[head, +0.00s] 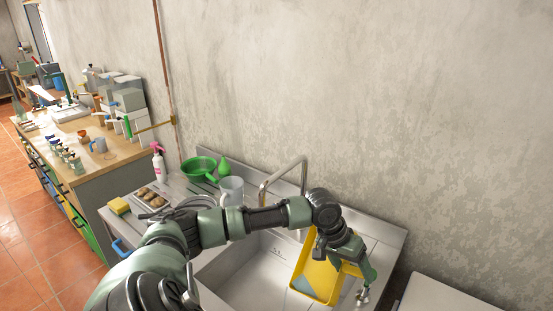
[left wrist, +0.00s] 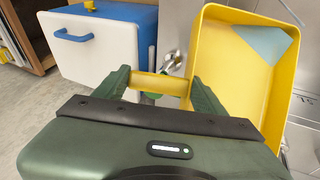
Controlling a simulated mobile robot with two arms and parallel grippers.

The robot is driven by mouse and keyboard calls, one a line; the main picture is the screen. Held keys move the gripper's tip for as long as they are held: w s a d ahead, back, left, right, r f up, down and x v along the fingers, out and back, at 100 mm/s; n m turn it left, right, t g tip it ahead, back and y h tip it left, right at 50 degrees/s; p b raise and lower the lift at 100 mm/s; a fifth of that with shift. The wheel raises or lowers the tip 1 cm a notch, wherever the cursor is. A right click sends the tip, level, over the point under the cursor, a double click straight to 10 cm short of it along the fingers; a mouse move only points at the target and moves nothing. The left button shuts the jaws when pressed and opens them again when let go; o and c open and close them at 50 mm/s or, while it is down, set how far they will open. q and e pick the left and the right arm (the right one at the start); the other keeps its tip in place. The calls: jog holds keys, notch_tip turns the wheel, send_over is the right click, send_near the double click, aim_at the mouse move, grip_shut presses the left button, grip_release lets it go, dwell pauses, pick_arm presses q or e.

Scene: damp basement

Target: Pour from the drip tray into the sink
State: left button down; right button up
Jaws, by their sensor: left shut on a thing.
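The yellow drip tray (head: 322,268) is held over the right part of the steel sink (head: 243,268) in the head view. It looks tilted, with a grey-blue pool of liquid gathered in the corner away from my gripper. The left wrist view also shows the tray (left wrist: 225,65) and the pool at its far end. My left gripper (head: 352,268) is shut on the tray's yellow handle bar (left wrist: 158,85), with one green finger at each side of it. I cannot see liquid falling from the rim. My right gripper is not in view.
A curved faucet (head: 284,172) rises behind the basin. A white pitcher (head: 232,188), green colander (head: 198,168), spray bottle (head: 158,162) and sponge (head: 119,206) stand left on the counter. A blue-and-white box (left wrist: 98,45) shows in the left wrist view.

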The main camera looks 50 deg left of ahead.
pick_arm(q)
jog(key=shift+s+f, duration=0.25)
jog(key=shift+s, duration=0.05)
jog(key=shift+t, duration=0.3)
jog(key=shift+s+a+r, duration=0.1)
jog(key=shift+s, duration=0.1)
jog(key=shift+s+a+r+t+h+p, duration=0.2)
jog(key=shift+s+r+t+h+p, duration=0.15)
jog(key=shift+s+r+t, duration=0.55)
dwell(0.3)
jog(key=shift+f, duration=0.1)
jog(key=shift+s, duration=0.1)
dwell(0.4)
